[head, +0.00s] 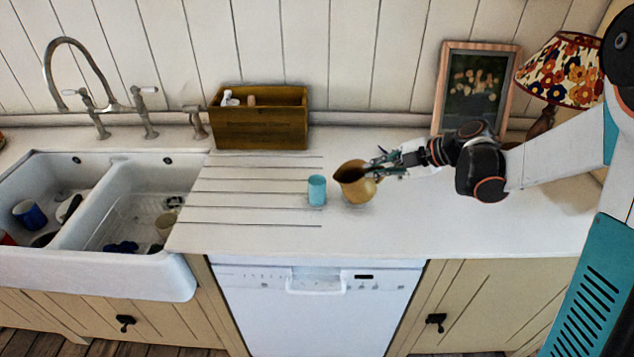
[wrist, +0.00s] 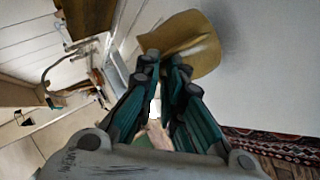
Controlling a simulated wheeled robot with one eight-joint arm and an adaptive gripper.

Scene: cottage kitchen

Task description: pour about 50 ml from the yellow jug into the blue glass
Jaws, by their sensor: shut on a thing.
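The yellow jug (head: 358,191) is on or just above the white counter, its dark mouth and spout leaning left toward the blue glass. The blue glass (head: 317,190) stands upright on the counter, just left of the jug, with a small gap. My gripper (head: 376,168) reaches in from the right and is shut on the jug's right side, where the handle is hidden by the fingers. In the wrist view the jug (wrist: 195,45) shows beyond my fingertips (wrist: 163,64); the glass cannot be made out there. No stream of liquid is visible, and the liquid levels cannot be seen.
A wooden box (head: 258,128) stands behind the glass at the wall. A double sink (head: 176,275) with mugs in it lies to the left. A framed picture (head: 474,90) and a flowered lamp (head: 563,72) are at the back right. The counter's front is clear.

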